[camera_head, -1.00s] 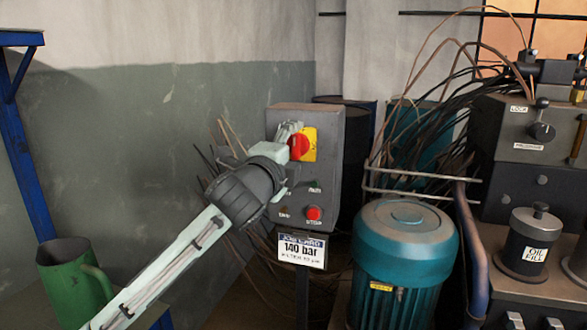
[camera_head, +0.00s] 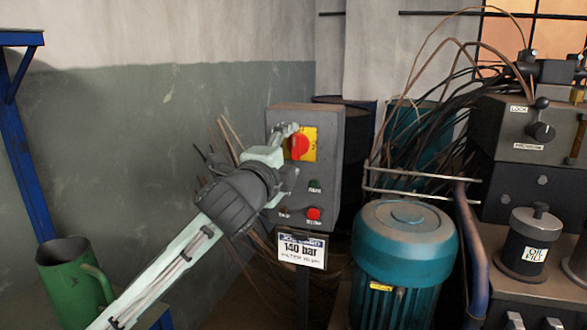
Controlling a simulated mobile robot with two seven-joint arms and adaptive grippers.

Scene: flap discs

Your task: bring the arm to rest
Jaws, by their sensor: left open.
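My left arm comes in from the lower left. Its gripper (camera_head: 290,160) is open and empty, in front of the left part of a grey control box (camera_head: 330,165). One finger shows near the red rotary switch (camera_head: 299,146) on its yellow plate (camera_head: 310,135); I cannot tell whether it touches the switch. The other finger is lower, near the left edge of the box. My right gripper is not in view.
A sign reading 140 bar (camera_head: 301,250) hangs under the box. A teal motor (camera_head: 404,250) stands to its right, with thin cables and pipes behind. A green jug (camera_head: 72,283) stands at the lower left beside a blue frame (camera_head: 28,150). The wall area at upper left is clear.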

